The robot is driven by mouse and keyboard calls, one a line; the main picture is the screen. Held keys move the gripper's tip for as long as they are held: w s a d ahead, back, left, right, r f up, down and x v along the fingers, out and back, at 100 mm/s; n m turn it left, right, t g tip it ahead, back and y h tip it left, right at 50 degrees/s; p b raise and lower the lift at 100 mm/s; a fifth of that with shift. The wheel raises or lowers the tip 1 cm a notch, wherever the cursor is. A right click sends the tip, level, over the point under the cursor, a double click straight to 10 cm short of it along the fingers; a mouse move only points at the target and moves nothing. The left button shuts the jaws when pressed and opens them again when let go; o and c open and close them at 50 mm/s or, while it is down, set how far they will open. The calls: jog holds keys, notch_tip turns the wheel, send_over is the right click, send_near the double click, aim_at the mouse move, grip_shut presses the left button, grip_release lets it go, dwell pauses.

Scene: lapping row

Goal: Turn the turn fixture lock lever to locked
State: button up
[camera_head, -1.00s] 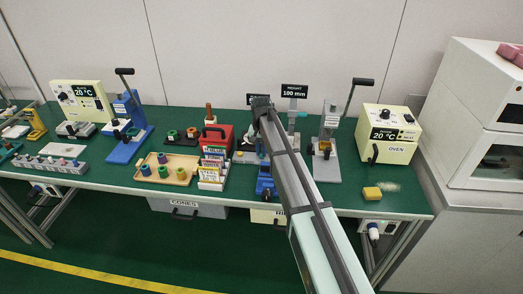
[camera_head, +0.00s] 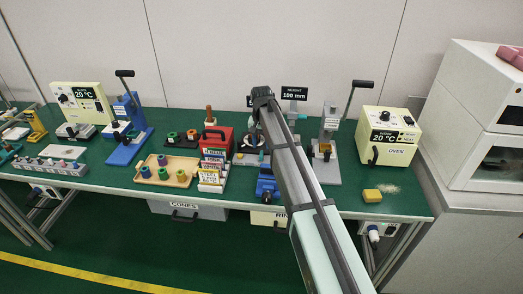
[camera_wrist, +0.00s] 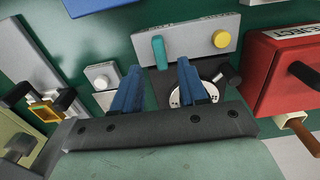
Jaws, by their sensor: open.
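My gripper (camera_wrist: 159,72) shows two blue fingers in the wrist view, apart with nothing held between them. A teal upright piece (camera_wrist: 159,50), possibly the lock lever, shows between the fingertips on a grey plate (camera_wrist: 190,42) with a yellow button (camera_wrist: 221,39). I cannot tell whether it is at the fingers' depth. No locked or unlocked label is readable.
A red box (camera_wrist: 290,70) stands close on the right in the wrist view; it also shows in the head view (camera_head: 216,140). A lever press (camera_head: 325,150) and an oven (camera_head: 388,135) stand right of my arm.

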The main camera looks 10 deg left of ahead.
aim_at(262, 154)
notch_tip(262, 154, up, 9)
dwell(0.3)
